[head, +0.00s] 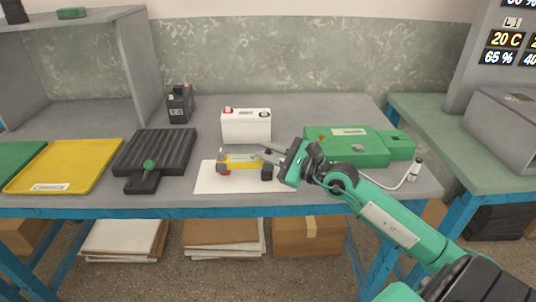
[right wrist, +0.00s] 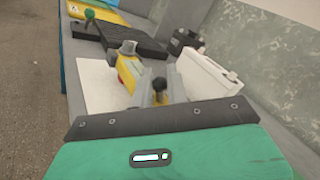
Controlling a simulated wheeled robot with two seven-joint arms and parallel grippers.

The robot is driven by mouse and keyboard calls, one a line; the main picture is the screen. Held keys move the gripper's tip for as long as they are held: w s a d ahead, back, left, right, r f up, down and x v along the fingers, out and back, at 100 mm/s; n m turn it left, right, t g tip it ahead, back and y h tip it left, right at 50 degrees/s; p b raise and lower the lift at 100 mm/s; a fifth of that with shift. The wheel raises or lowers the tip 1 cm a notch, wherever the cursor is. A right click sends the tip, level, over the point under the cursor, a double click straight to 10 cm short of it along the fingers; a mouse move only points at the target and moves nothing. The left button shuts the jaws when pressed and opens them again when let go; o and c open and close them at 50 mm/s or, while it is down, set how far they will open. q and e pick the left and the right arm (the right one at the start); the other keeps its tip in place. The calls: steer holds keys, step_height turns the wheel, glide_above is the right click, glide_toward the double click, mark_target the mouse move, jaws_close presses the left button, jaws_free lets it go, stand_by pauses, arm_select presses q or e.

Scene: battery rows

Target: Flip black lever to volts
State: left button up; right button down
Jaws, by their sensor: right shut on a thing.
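A yellow tester (head: 240,162) lies on a white sheet (head: 207,180) on the bench, with a grey end at its left and a red part below. The black lever (head: 267,172) shows at its right end. In the right wrist view the yellow tester (right wrist: 128,70) and the dark knob of the lever (right wrist: 159,86) are close in front of the fingers. My right gripper (head: 268,153) reaches in from the right and is shut at the tester's right end, seemingly on the black lever; the exact contact is partly hidden. My left gripper is not in view.
A white battery (head: 246,128) stands just behind the tester. A black ribbed mat (head: 155,152), a yellow tray (head: 65,166) and a dark battery (head: 180,104) are at the left. The bench's back middle is clear.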

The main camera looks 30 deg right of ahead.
stand_by(0.4)
steer(key=c, duration=1.4)
jaws_free()
steer(key=shift+c, duration=0.2)
